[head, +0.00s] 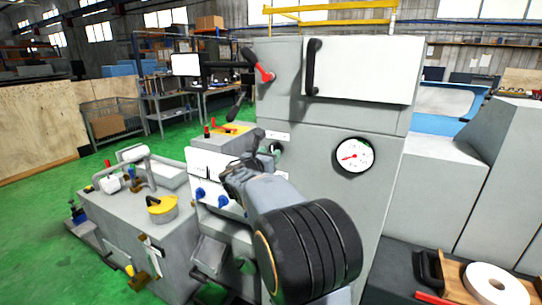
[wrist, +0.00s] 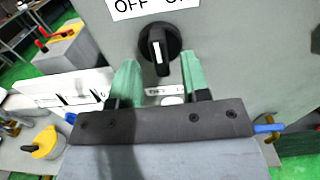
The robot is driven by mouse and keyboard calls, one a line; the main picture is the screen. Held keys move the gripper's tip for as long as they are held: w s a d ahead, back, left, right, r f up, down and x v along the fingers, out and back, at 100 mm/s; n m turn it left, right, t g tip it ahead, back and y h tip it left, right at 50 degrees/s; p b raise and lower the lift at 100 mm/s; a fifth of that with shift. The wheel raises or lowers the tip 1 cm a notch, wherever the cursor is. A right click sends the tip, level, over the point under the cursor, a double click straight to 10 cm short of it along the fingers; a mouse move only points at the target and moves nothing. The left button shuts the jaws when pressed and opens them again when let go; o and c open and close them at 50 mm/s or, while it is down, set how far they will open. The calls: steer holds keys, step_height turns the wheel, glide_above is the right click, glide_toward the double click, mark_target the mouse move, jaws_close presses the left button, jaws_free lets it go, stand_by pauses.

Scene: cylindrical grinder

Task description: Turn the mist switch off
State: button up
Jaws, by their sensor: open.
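A black rotary switch (wrist: 158,45) with a white line on its handle sits on the grey machine panel in the wrist view. Its handle stands nearly upright in the picture, leaning slightly. A white label (wrist: 140,6) above it reads "OFF" and part of another word, cut off by the frame edge. My gripper (wrist: 160,66) is open, its two green fingers on either side of and just below the handle, with nothing between them gripped. In the head view my arm hides most of the switch area.
A round gauge (head: 354,155) is on the panel to the right. Blue knobs (head: 222,201) and a yellow-lidded part (head: 162,206) are at lower left.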

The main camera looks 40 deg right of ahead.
steer(key=b+v, duration=0.2)
steer(key=v, duration=1)
steer(key=shift+b, duration=0.35)
steer(key=shift+s, duration=0.1)
